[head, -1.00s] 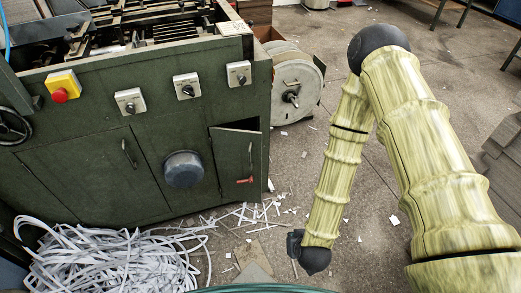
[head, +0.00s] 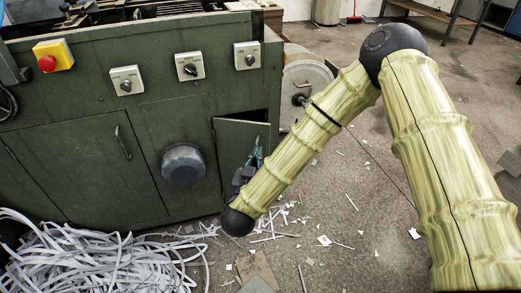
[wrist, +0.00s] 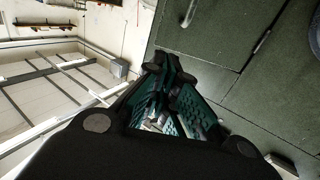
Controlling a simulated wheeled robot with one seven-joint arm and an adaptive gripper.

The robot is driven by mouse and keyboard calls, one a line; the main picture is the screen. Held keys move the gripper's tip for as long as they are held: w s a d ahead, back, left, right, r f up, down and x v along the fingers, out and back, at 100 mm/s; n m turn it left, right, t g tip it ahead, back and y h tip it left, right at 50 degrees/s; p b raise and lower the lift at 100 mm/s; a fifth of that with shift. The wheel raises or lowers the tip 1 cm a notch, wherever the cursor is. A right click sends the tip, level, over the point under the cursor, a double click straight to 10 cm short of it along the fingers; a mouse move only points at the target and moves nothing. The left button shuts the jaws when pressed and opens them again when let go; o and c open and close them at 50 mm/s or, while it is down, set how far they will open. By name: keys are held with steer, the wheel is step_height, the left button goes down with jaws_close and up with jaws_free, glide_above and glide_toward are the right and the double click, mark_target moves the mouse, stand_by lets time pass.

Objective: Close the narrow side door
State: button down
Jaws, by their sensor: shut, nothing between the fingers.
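The narrow side door (head: 229,143) is a dark green panel at the right end of the machine's cabinet front. It stands a little ajar, with a dark gap along its top. My gripper (head: 256,158) is in front of the door's right part in the head view and hides its handle and lower area. I cannot tell whether it touches the door. In the wrist view, the gripper (wrist: 165,74) has its dark and teal fingers together with nothing seen between them. Green cabinet panels (wrist: 205,45) fill the right of that view.
A wider cabinet door (head: 90,160) and a round dark bowl-like cover (head: 183,164) are left of the narrow door. Shredded paper strips (head: 95,262) pile up at lower left. A reel (head: 306,85) stands behind the machine's right end.

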mark_target(267, 126)
steer(key=w+b, duration=0.1)
steer(key=w, duration=0.2)
steer(key=w+d, duration=0.1)
steer(key=w, duration=0.3)
steer(key=w+d+b, duration=0.1)
steer(key=w, duration=0.3)
steer(key=shift+w+d+f+b, duration=0.1)
steer(key=shift+w+f+b, duration=0.1)
steer(key=shift+b, duration=0.15)
steer(key=shift+w+d+r, duration=0.1)
steer(key=shift+w+r, duration=0.05)
steer(key=shift+w, duration=0.6)
steer(key=shift+w+d, duration=0.1)
